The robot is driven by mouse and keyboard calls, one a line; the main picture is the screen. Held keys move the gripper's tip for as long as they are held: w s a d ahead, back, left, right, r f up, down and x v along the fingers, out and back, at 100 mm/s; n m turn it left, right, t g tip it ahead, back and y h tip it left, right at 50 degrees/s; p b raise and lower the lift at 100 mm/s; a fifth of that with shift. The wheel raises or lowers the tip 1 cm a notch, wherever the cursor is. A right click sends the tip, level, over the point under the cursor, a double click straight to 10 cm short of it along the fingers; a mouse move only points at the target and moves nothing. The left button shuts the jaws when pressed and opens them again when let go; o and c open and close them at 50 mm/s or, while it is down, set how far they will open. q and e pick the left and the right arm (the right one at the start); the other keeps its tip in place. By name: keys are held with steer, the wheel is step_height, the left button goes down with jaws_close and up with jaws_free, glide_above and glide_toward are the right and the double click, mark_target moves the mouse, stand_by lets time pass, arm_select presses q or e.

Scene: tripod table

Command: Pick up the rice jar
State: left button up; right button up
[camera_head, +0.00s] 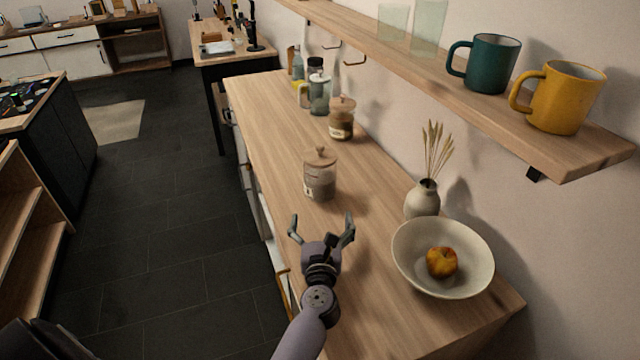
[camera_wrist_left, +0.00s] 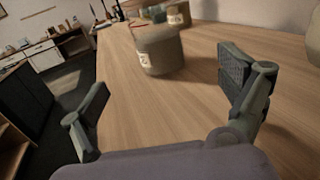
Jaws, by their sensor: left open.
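A glass jar with a wooden lid and a small label, apparently the rice jar (camera_head: 320,178), stands upright on the wooden counter (camera_head: 272,122). Its contents look pale above and brownish below. In the left wrist view this jar (camera_wrist_left: 160,55) stands beyond the fingers, upper middle, with its top partly cut off or unclear. My left gripper (camera_head: 321,226) is open and empty, just in front of the jar and apart from it. Its two fingers (camera_wrist_left: 165,100) spread wide in the left wrist view. My right gripper is not in view.
A second wooden-lidded jar (camera_head: 341,124) stands behind, with a glass pitcher (camera_head: 319,95) and bottles farther back. A bowl (camera_head: 415,268) holding an apple (camera_head: 442,262) and a vase (camera_head: 422,200) stand to the right. A shelf (camera_head: 590,150) with mugs overhangs the wall side.

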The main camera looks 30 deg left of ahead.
mark_target(320, 185)
arm_select(q)
steer(key=x, duration=0.6)
steer(key=shift+w+a+r, duration=0.1)
steer(key=shift+w+a, duration=0.1)
steer(key=b+x, duration=0.1)
steer(key=x, duration=0.3)
steer(key=shift+w, duration=0.15)
steer(key=shift+w+a+b, duration=0.3)
steer(key=shift+w+b, duration=0.05)
steer(key=shift+w, duration=0.1)
steer(key=shift+w+a+r, duration=0.1)
steer(key=shift+w+a, duration=0.1)
steer(key=shift+w, duration=0.1)
steer(key=b+x, duration=0.1)
steer(key=x, duration=0.2)
steer(key=shift+w+a+b, duration=0.2)
steer(key=shift+a+b, duration=0.05)
steer(key=shift+b, duration=0.05)
steer(key=shift+w+a, duration=0.15)
steer(key=shift+w, duration=0.25)
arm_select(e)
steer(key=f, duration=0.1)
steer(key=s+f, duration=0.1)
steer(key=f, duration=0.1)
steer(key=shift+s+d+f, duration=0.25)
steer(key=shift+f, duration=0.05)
arm_select(q)
steer(key=shift+s+r, duration=0.1)
